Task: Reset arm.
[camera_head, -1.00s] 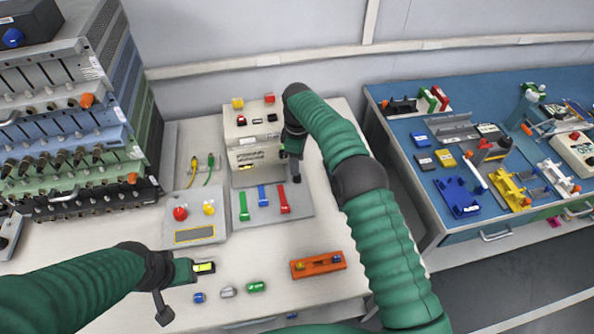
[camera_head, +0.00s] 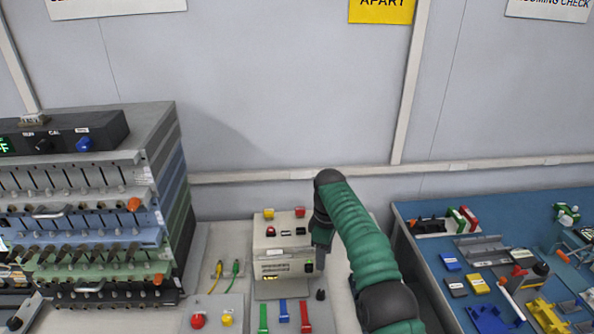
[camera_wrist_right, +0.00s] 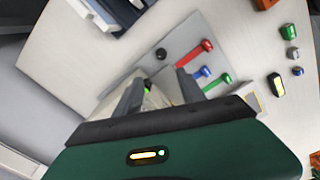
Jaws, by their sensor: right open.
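My right arm, green with dark joints, comes in from the lower right of the head view and bends down at its top. My right gripper (camera_head: 320,262) hangs at the right side of a cream box (camera_head: 268,250) with red and yellow buttons on top. In the right wrist view the two fingers of the right gripper (camera_wrist_right: 156,92) are spread apart. Nothing is clearly held between them; a pale surface with a green spot shows there. My left arm and gripper are outside both current views.
Green, blue and red handles (camera_head: 283,311) stand in front of the box, with a black knob (camera_head: 320,295) beside them. A button panel (camera_head: 213,312) lies left. A tall instrument rack (camera_head: 90,210) stands further left. A blue table (camera_head: 420,240) with parts is at right.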

